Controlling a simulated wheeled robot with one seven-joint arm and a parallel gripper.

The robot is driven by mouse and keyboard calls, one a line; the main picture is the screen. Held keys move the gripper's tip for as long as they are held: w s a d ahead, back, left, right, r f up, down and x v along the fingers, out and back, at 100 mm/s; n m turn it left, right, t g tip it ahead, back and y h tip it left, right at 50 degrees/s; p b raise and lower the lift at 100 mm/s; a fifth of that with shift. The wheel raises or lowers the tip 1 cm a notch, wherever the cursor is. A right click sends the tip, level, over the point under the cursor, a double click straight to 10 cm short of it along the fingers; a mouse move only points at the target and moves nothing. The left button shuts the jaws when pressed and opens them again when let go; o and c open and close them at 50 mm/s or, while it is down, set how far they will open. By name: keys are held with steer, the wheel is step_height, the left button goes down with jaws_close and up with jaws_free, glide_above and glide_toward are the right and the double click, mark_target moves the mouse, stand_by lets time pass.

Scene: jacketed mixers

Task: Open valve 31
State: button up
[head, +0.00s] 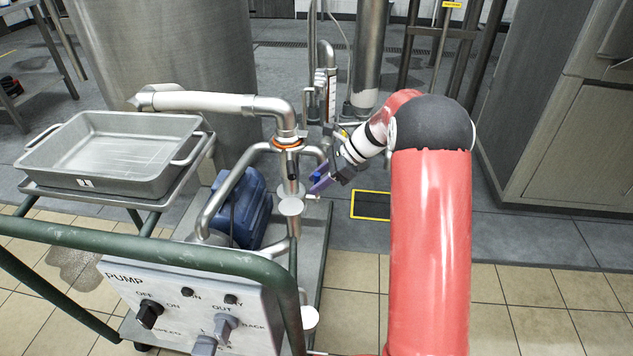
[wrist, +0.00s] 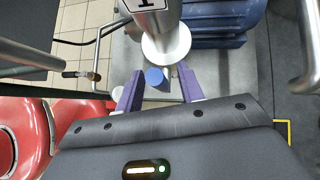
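In the wrist view, a small round blue end piece (wrist: 154,77), possibly part of the valve handle, sits below a white flange disc (wrist: 170,48). A label (wrist: 148,4) on the pipe above is cut off, so I cannot read a full valve number. My gripper (wrist: 160,74) is open, with its purple fingers on either side of the blue piece and visible gaps. In the head view, my gripper (head: 318,184) is beside the vertical pipe with a flange disc (head: 291,206). The valve handle cannot be made out there.
The pump cart carries a blue motor (head: 240,208), a control panel (head: 190,310) and a green rail (head: 190,256). A steel tray (head: 120,180) stands at left. A large tank (head: 170,60) is behind. Floor is open at lower right.

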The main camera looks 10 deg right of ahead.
steer(key=v, duration=0.7)
steer(key=s+a+r+n+t+h, duration=0.1)
steer(key=s+a+r+n+h, duration=0.15)
steer(key=s+r+n, duration=0.45)
steer(key=s+a+r+n+h, duration=0.1)
steer(key=s+r+n+h, duration=0.2)
steer(key=s, duration=0.7)
steer(key=s+d+n+t+h, duration=0.1)
steer(key=s+n+t+h, duration=0.2)
steer(key=s+n, duration=0.6)
steer(key=s, duration=0.7)
steer(key=shift+s+f+t, duration=0.25)
steer(key=shift+f+t, duration=0.05)
